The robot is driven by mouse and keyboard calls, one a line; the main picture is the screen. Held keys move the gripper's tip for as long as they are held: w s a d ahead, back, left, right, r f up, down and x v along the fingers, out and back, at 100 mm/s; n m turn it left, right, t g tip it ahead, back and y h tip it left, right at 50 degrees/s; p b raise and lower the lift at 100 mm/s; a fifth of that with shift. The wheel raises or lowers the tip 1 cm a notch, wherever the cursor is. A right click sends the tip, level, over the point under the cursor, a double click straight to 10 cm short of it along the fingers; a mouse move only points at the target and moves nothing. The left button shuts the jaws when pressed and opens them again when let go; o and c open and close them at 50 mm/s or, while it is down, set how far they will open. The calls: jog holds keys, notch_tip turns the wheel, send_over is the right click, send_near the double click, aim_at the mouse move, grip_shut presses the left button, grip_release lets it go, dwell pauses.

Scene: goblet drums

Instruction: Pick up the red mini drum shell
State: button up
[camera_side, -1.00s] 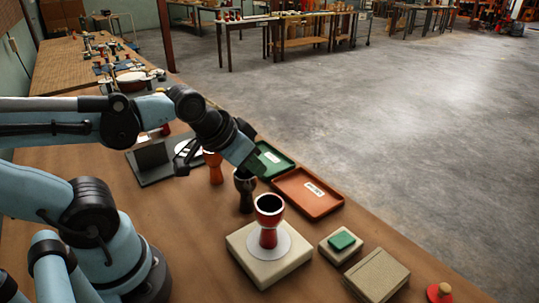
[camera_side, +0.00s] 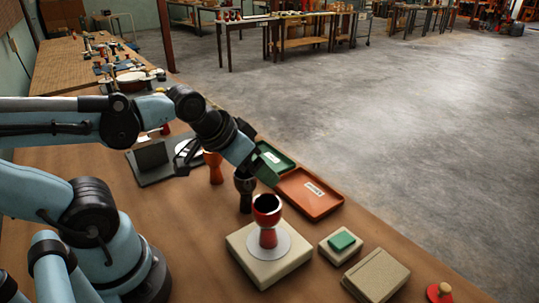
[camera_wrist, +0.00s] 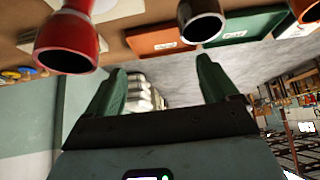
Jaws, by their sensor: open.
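The red mini drum shell (camera_side: 268,237) stands upright on a round white disc on a cream block in the side view. It has a goblet shape with a dark open mouth. In the wrist view the red drum (camera_wrist: 68,45) is at upper left, outside the fingers. My gripper (camera_side: 264,172) is above and behind the drum, close over the black drum, and touches neither as far as I can see. Its green fingers (camera_wrist: 160,85) are spread apart in the wrist view with nothing between them.
A black goblet drum (camera_side: 245,190) and an orange-red one (camera_side: 213,168) stand behind. A green tray (camera_side: 272,160) and an orange tray (camera_side: 318,207) lie to the right. A block with a green pad (camera_side: 341,241), a box (camera_side: 377,275) and a red knob (camera_side: 440,292) are in front.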

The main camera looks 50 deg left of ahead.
aim_at(256, 198)
jog(key=s+d+r+n+g+h, duration=0.1)
jog(key=s+r+n+h, duration=0.15)
jog(key=n+h, duration=0.6)
jog(key=s+d+r+n+g+h, duration=0.1)
jog(key=s+r+n+h, duration=0.2)
jog(key=n, duration=1.1)
jog(key=shift+h, duration=0.45)
jog(key=shift+w+d+f, duration=0.5)
jog(key=shift+d+f, duration=0.55)
jog(key=shift+f, duration=0.45)
jog(key=shift+w+d+f, duration=0.5)
jog(key=shift+d+f, duration=0.55)
jog(key=shift+f, duration=0.45)
jog(key=shift+w+d+f, duration=0.5)
jog(key=shift+d+f, duration=0.55)
jog(key=shift+f, duration=0.45)
